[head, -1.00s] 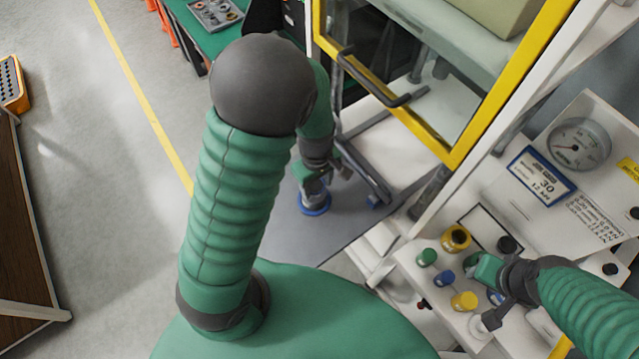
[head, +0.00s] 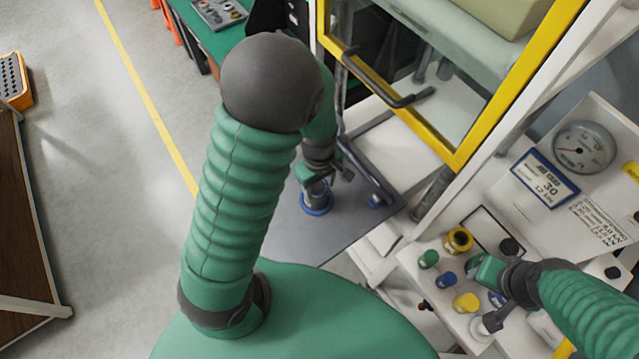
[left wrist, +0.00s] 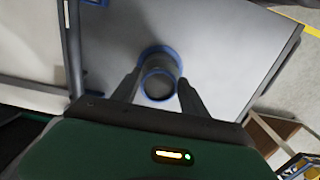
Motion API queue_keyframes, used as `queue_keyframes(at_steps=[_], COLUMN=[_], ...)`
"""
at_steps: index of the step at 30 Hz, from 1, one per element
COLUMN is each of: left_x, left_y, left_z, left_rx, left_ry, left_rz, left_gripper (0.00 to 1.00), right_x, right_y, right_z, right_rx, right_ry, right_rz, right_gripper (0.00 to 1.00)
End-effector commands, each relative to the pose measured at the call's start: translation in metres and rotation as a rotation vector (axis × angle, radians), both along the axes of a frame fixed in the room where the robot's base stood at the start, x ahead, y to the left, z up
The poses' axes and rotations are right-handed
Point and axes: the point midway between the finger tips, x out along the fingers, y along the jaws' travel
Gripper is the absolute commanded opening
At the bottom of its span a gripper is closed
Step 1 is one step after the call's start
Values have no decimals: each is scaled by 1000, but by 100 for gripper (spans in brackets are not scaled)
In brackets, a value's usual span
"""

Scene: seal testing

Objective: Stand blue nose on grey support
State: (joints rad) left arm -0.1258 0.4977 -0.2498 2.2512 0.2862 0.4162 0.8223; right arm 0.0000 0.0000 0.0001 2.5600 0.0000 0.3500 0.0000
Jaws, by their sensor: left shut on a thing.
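The blue nose (head: 317,207) shows as an upright grey cylinder with blue rims, at the middle of the head view. It also shows in the left wrist view (left wrist: 158,73), between the two fingers. My left gripper (head: 322,180) is above it and shut on its body; its fingertips show in the left wrist view (left wrist: 157,92). The grey support appears to be the flat grey plate (head: 285,228) beneath. I cannot tell whether the nose touches it. My right gripper (head: 484,292) is over the button panel at right; its jaw opening is unclear.
A yellow-framed glass door (head: 455,150) with a dark handle (head: 372,83) stands just right of my left gripper. A dark bar lies beside the nose. Coloured buttons and a pressure gauge (head: 583,147) are at right. Open floor lies left.

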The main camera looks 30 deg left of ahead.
Motion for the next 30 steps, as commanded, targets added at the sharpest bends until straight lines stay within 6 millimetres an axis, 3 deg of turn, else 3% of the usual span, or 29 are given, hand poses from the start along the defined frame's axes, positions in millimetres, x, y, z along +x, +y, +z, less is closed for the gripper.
queue_keyframes(at_steps=[26, 27, 30], left_x=[0, 0, 0], left_y=[3, 3, 3], left_z=[-4, -4, -4], left_rx=[0, 0, 0], left_ry=[0, -1, -1], left_rz=[1, 0, 0], left_gripper=[1, 57, 59], right_x=[0, 0, 0], right_y=[0, 0, 0], right_z=[1, 2, 2], right_rx=[0, 0, 0], right_ry=[0, 0, 0], right_rz=[0, 0, 0], right_gripper=[36, 36, 36])
